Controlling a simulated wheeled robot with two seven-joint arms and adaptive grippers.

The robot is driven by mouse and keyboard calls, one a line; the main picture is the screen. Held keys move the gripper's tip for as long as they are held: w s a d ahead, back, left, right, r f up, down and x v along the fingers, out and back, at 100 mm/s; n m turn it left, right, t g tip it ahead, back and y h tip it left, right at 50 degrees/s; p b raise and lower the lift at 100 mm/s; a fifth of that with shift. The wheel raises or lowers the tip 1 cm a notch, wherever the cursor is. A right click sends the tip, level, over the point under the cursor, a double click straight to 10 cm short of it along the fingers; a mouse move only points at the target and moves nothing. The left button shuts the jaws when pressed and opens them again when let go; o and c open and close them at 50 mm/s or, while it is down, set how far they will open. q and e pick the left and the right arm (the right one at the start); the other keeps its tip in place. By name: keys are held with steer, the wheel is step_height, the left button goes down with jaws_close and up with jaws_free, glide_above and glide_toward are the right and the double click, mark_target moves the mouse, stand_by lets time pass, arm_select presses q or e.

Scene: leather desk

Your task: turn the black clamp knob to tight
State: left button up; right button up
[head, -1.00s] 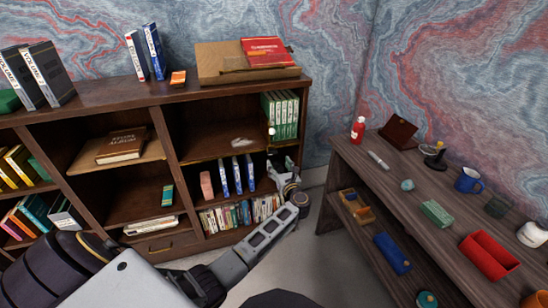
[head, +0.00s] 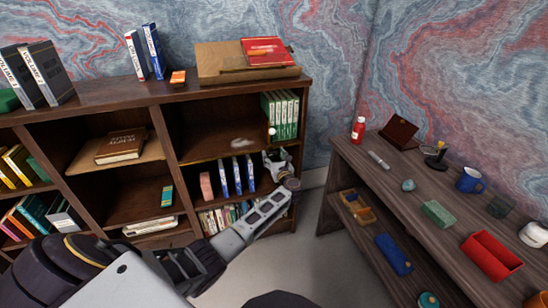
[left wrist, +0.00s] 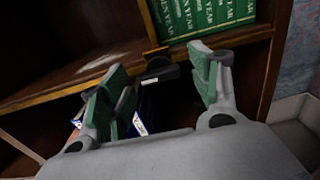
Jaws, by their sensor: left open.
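The black clamp knob (left wrist: 160,70) shows in the left wrist view, at the front edge of the shelf board under the green books. A dark brown piece rises above it against the board. My left gripper (left wrist: 162,66) is open, its green-padded fingers apart to either side of the knob, with visible gaps; I cannot tell any contact. In the head view my left gripper (head: 277,158) is at the right end of the bookcase, just below the green books, and the knob is not clear there. My right gripper is not in view.
Green books (head: 281,113) stand on the shelf board just above my left gripper. Blue-and-white books (head: 237,175) stand in the compartment below. A cluttered dark wooden desk (head: 350,155) stands to the right, with clear floor between it and the bookcase (head: 165,97).

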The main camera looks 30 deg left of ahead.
arm_select(q)
steer(key=shift+c, duration=0.3)
steer(key=c, duration=0.9)
steer(key=shift+c, duration=0.2)
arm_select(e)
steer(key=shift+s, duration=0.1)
